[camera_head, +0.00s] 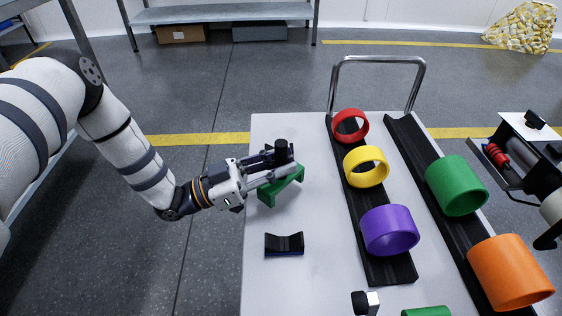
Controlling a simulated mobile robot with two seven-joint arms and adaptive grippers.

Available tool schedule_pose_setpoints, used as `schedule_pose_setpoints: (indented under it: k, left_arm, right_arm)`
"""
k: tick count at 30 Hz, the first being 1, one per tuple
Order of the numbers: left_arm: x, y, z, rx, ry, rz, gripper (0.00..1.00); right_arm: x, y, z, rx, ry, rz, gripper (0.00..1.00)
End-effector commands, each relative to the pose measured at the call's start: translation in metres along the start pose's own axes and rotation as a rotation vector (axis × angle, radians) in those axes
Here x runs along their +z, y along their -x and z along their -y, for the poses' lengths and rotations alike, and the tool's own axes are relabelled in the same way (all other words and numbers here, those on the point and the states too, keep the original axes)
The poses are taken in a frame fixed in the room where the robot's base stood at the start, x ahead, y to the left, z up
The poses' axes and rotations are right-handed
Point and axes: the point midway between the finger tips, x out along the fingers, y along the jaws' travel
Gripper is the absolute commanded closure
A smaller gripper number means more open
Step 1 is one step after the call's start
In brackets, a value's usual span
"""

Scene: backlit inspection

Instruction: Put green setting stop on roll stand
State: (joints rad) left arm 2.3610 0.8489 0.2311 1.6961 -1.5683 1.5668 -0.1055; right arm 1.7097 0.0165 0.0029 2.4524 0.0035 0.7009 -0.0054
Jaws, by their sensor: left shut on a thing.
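The green setting stop (285,190) is an angular green piece at the left side of the grey table. My left gripper (284,171) is shut on it from the left and hides part of its top. I cannot tell whether the stop touches the table. A small black cradle with a curved top and a blue lower edge (285,244) stands on the table in front of the gripper. Two long black channels (394,270) hold rolls further right. I cannot tell which of these is the roll stand. My right gripper is not in clear view.
Red (350,126), yellow (366,167) and purple (390,230) rings sit in the left channel. A green (456,186) and an orange roll (509,272) sit in the right one. A metal handle (378,60) rises at the far edge. A black-and-white block (366,302) is near the front.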

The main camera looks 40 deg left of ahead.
Motion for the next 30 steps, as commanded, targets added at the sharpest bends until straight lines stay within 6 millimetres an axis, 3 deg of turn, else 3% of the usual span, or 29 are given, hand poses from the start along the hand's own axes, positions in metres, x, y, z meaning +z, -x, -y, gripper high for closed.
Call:
schedule_pose_setpoints:
  k: [7,8,10,11,19,22,30]
  left_arm:
    - [0.006,0.001,0.000,0.000,0.000,-0.002,1.00]
    - [0.006,0.001,0.000,0.000,0.001,-0.001,0.79]
    - [0.005,0.001,0.000,0.000,0.000,-0.001,0.64]
    - [0.005,0.001,0.000,0.000,0.000,-0.001,0.61]
    - [0.004,0.001,0.000,0.000,0.000,-0.002,0.61]
    - [-0.010,-0.002,0.001,-0.001,-0.003,-0.005,0.61]
    - [-0.007,0.072,0.000,-0.002,-0.001,0.002,0.61]
  right_arm:
    - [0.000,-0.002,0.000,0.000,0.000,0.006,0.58]
    - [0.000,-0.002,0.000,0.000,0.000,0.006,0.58]
    - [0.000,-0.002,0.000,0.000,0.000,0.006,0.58]
    - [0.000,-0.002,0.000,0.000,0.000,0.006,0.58]
    - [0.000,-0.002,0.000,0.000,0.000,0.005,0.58]
    - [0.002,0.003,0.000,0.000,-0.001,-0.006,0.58]
    - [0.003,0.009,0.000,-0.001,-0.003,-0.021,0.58]
